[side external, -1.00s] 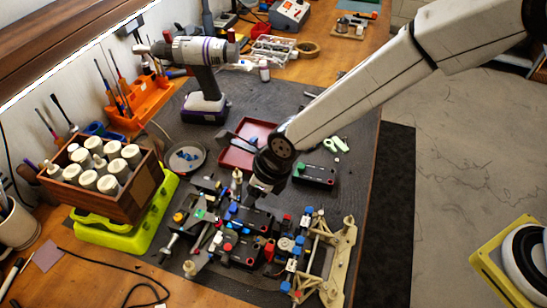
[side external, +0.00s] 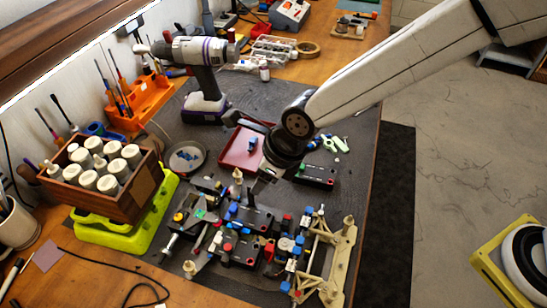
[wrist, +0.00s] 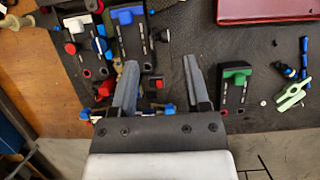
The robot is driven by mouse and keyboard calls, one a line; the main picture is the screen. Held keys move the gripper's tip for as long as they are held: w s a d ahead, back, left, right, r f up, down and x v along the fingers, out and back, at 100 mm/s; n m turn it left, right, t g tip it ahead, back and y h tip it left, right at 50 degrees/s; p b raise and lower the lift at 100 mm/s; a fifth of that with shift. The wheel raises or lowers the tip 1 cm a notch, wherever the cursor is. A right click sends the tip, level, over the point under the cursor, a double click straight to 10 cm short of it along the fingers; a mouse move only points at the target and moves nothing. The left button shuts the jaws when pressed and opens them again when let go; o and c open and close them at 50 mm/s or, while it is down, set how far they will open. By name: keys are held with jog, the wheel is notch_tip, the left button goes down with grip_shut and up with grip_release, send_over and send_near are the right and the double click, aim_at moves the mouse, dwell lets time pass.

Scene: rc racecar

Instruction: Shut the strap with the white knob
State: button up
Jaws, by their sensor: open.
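The car chassis with its straps and coloured knobs lies on the dark mat at the front. In the wrist view a white knob (wrist: 75,26) sits at the upper left, on a black block just left of the block with a blue knob (wrist: 126,15). I cannot pick the white knob out surely in the side view; the parts there are small and crowded. Whether its strap stands open or shut is unclear. My gripper (side external: 261,190) is open and empty above the chassis. In the wrist view its two fingers (wrist: 161,66) stand apart, right of and below the white knob.
A black block with a green knob (wrist: 237,72) lies on the mat behind the chassis. A red tray (side external: 235,156) lies beyond it. A wooden box of bottles (side external: 134,201) stands on a lime case (side external: 152,236) at left. The cream frame (side external: 344,255) is at the right front.

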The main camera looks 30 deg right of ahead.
jog(key=shift+v, duration=1.15)
jog(key=shift+d, duration=0.1)
jog(key=n+g, duration=0.1)
jog(key=n, duration=0.8)
jog(key=w+a+n+h, duration=0.1)
jog(key=n, duration=0.7)
jog(key=w+a+n+g+h, duration=0.1)
jog(key=n, duration=0.8)
jog(key=shift+w+r+n+g, duration=0.1)
jog(key=shift+n+g, duration=0.2)
jog(key=n, duration=0.4)
jog(key=shift+w+r, duration=0.1)
jog(key=shift+w, duration=0.05)
jog(key=n, duration=0.5)
jog(key=shift+w+a+r+g+h, duration=0.1)
jog(key=shift+w+g+h, duration=0.05)
jog(key=shift+g+h, duration=0.25)
